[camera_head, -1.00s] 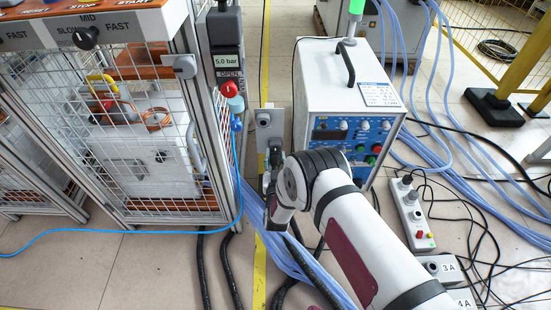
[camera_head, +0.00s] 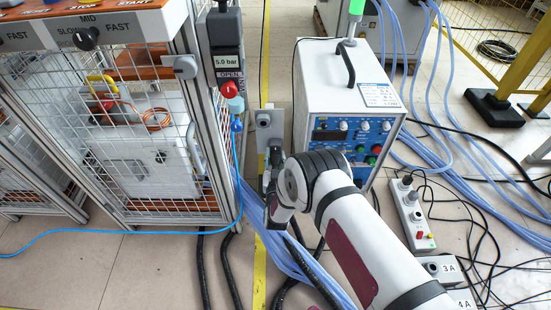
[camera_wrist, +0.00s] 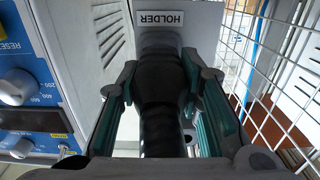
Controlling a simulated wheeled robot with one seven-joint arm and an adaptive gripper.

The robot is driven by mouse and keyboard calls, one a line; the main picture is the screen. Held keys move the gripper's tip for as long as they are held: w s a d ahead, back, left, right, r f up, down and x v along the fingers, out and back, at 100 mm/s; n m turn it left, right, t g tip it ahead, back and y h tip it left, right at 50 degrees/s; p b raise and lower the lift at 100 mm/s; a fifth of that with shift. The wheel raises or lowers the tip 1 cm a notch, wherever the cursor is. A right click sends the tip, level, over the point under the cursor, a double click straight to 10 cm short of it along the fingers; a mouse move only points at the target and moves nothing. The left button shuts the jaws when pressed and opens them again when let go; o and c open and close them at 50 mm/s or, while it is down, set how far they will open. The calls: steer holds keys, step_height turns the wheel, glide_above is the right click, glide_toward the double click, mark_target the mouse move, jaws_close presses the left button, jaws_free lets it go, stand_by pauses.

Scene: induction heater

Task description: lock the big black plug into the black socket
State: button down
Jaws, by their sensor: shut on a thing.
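The big black plug (camera_wrist: 160,80) stands out in the middle of the wrist view, with its thick black cable running toward the camera. My gripper (camera_wrist: 165,88) is shut on it, one green-padded finger on each side. The plug's far end meets a grey round part below a plate labelled HOLDER (camera_wrist: 174,19); I cannot tell how deep it sits there. In the head view my gripper (camera_head: 270,165) is in front of the grey holder plate (camera_head: 268,122), and my arm hides most of the plug. I cannot make out the black socket for certain.
A white heater unit (camera_head: 345,85) with a blue knob panel stands just right of my gripper. A wire-mesh cage (camera_head: 140,130) is close on the left. Light blue hoses and black cables (camera_head: 232,270) run along the floor below. A power strip (camera_head: 412,212) lies at right.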

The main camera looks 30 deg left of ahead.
steer(key=shift+w+a, duration=0.2)
steer(key=shift+w, duration=0.1)
steer(key=c, duration=1.1)
jaws_free()
steer(key=shift+o, duration=0.2)
steer(key=v, duration=1.2)
steer(key=shift+s, duration=0.1)
